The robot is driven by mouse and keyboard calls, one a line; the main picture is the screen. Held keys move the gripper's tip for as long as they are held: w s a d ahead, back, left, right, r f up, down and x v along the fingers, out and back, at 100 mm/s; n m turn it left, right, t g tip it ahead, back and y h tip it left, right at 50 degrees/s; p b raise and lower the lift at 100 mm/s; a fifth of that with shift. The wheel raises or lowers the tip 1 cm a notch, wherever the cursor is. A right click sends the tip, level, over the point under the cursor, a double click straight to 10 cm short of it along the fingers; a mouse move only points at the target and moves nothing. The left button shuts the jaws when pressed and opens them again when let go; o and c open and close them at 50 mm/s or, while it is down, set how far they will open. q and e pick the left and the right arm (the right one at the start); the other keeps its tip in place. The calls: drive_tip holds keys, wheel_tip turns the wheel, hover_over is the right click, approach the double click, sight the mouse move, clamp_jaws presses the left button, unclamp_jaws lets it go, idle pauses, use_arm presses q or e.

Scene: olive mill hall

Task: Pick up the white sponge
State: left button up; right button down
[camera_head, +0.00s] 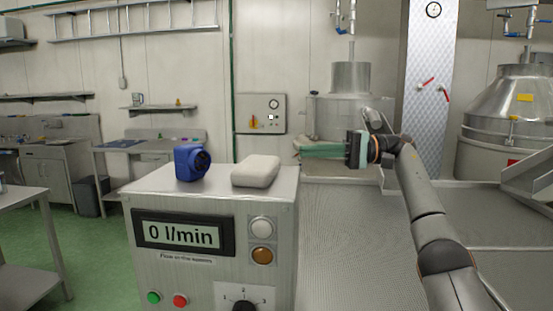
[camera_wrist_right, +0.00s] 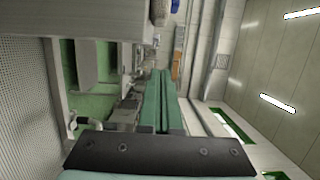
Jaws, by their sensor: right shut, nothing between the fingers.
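The white sponge (camera_head: 256,171) is a pale block with rounded edges. It lies flat on the right part of the top of a metal control cabinet (camera_head: 215,182). It also shows, cut off, at the top edge of the right wrist view (camera_wrist_right: 160,12). My right gripper (camera_head: 300,150) has long green fingers pointing left in the head view. They are shut together and empty, to the right of the sponge and a little higher in the picture, apart from it. The closed fingers also show in the right wrist view (camera_wrist_right: 160,75). My left gripper is not in view.
A blue device (camera_head: 190,163) with a dark round face stands left of the sponge on the cabinet. The cabinet front has a display (camera_head: 184,233) and buttons. A perforated metal surface (camera_head: 350,240) lies right of it. Steel tanks (camera_head: 510,115) stand behind.

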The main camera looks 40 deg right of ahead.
sight(279, 156)
drive_tip(key=a, duration=0.2)
drive_tip(key=w+a, duration=0.1)
drive_tip(key=a, duration=0.2)
drive_tip(key=w+a+b, duration=0.1)
drive_tip(key=a, duration=0.1)
drive_tip(key=shift+w+a+f, duration=0.15)
drive_tip(key=shift+w+a, duration=0.1)
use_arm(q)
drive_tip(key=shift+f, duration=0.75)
use_arm(e)
drive_tip(key=shift+s+a, duration=0.35)
drive_tip(key=shift+a, duration=0.2)
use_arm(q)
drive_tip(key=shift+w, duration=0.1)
